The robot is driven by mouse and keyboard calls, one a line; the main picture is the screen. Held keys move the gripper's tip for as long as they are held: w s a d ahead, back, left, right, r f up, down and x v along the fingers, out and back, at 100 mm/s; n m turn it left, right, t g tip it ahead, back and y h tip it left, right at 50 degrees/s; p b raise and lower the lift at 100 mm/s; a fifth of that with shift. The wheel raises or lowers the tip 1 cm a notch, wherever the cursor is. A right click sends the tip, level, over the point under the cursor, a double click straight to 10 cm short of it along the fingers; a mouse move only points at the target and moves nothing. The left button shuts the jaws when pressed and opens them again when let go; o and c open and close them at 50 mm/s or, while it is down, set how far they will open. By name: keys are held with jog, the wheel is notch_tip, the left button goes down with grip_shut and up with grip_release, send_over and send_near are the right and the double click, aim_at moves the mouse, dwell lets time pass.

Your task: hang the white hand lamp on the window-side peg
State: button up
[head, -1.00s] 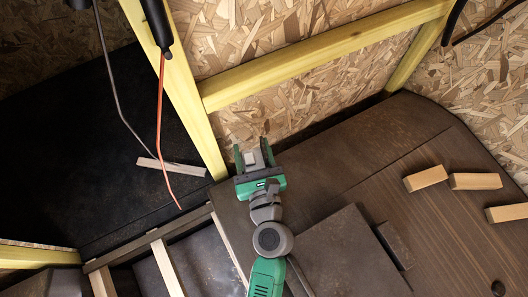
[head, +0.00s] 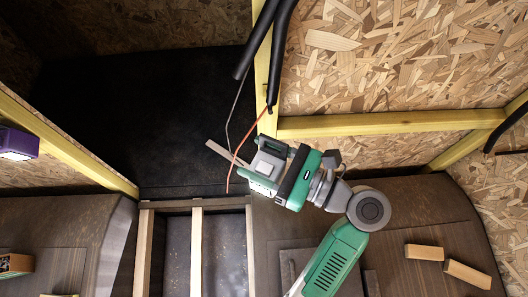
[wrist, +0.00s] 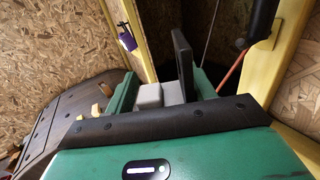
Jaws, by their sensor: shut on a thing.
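My gripper (head: 268,163) is shut on a pale grey-white boxy thing, which I take for the white hand lamp (head: 266,167). It also shows between the green and dark fingers in the wrist view (wrist: 150,96). Its lower part is hidden by the gripper. The gripper is in front of the foot of the middle yellow post (head: 263,70), near the hanging wires. A purple lamp (head: 18,143) hangs at the left yellow beam; it also shows in the wrist view (wrist: 127,40). I cannot make out a bare peg in either view.
Black tubes (head: 282,50) with a grey and an orange wire (head: 243,145) hang close to my gripper. A slatted wooden frame (head: 196,250) lies below, between brown wheel arches (head: 60,235). Wood blocks (head: 425,252) lie on the right arch. The black panel (head: 140,110) is largely clear.

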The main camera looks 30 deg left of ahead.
jog(key=shift+w+a+f+b, duration=0.3)
jog(key=shift+w+a+b, duration=0.1)
jog(key=shift+w+b, duration=0.35)
jog(key=w+a+f+b, duration=0.1)
jog(key=w+a+b, duration=0.3)
jog(key=w, duration=0.3)
jog(key=shift+w+a+b, duration=0.2)
jog(key=shift+b, duration=0.4)
jog(key=shift+f, duration=0.15)
jog(key=o, duration=1.5)
jog(key=shift+o, duration=1)
jog(key=shift+f, duration=0.1)
